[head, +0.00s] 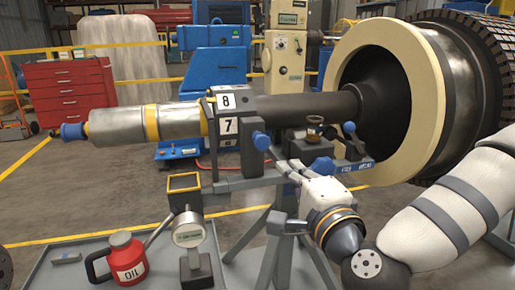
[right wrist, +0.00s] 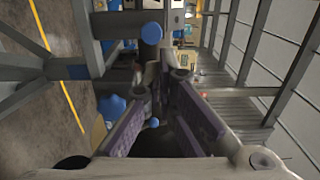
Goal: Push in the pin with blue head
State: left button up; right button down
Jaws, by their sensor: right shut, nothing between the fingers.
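Several blue-headed parts show on the stand, and I cannot tell for certain which is the pin. A round blue head (head: 262,141) sticks out below the number plates. A faceted blue knob (head: 322,166) is at the clamp right of it, and a small blue ball (head: 349,127) is further right. My right gripper (head: 281,165) is shut and empty, close below the round blue head. In the right wrist view a blue disc (right wrist: 152,30) lies beyond the converging fingertips (right wrist: 165,75), apart from them. My left gripper is out of view.
The stand holds a metal shaft (head: 130,122) beside a large cream-rimmed rotor (head: 408,95). In front, a grey tray (head: 65,247) carries a red oil can (head: 122,258) and a gauge (head: 188,235). Stand legs (head: 278,255) are below my wrist.

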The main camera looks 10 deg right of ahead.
aim_at(264, 141)
jog(key=w+b, duration=0.1)
jog(key=w, duration=0.3)
jog(key=w+b, duration=0.1)
jog(key=w, duration=0.3)
jog(key=w+b, duration=0.1)
jog(key=w, duration=0.3)
jog(key=shift+w+a+f, duration=0.15)
jog(key=shift+w+f, duration=0.05)
jog(key=shift+f, duration=0.2)
jog(key=shift+w, duration=0.55)
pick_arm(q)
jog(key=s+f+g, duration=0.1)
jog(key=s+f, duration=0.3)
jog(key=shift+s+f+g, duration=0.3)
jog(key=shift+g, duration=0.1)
